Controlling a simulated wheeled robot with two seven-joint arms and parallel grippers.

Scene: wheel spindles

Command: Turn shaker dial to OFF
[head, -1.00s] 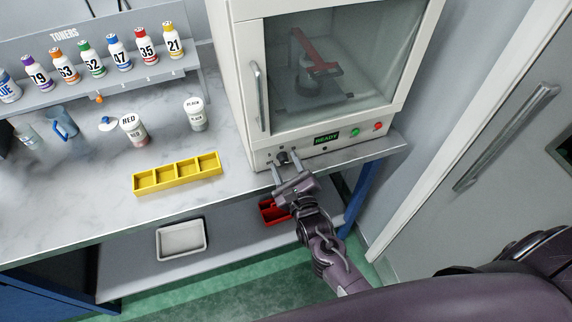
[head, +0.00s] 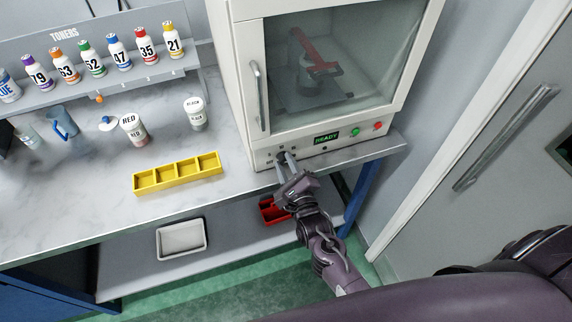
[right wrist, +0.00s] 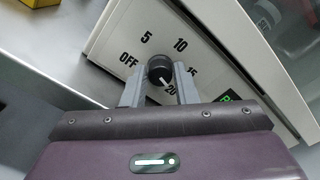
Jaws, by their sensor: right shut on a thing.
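The shaker dial is a small black round knob (right wrist: 159,68) on the white front panel of the shaker (head: 290,152). In the right wrist view its white pointer mark is turned toward 20. The labels OFF (right wrist: 130,60), 5, 10, 15 and 20 (right wrist: 171,89) stand around it. My right gripper (right wrist: 159,75) is shut on the dial, with one grey finger on each side; in the head view the same gripper (head: 283,160) reaches the panel and mostly hides the knob. My left gripper is not in view.
The shaker's glass door (head: 340,60) is closed, with a red clamp (head: 314,52) inside. A green READY display (head: 326,139) and green and red buttons sit right of the dial. A yellow divided tray (head: 178,173) and toner bottles stand to the left. A red bin (head: 270,211) is below.

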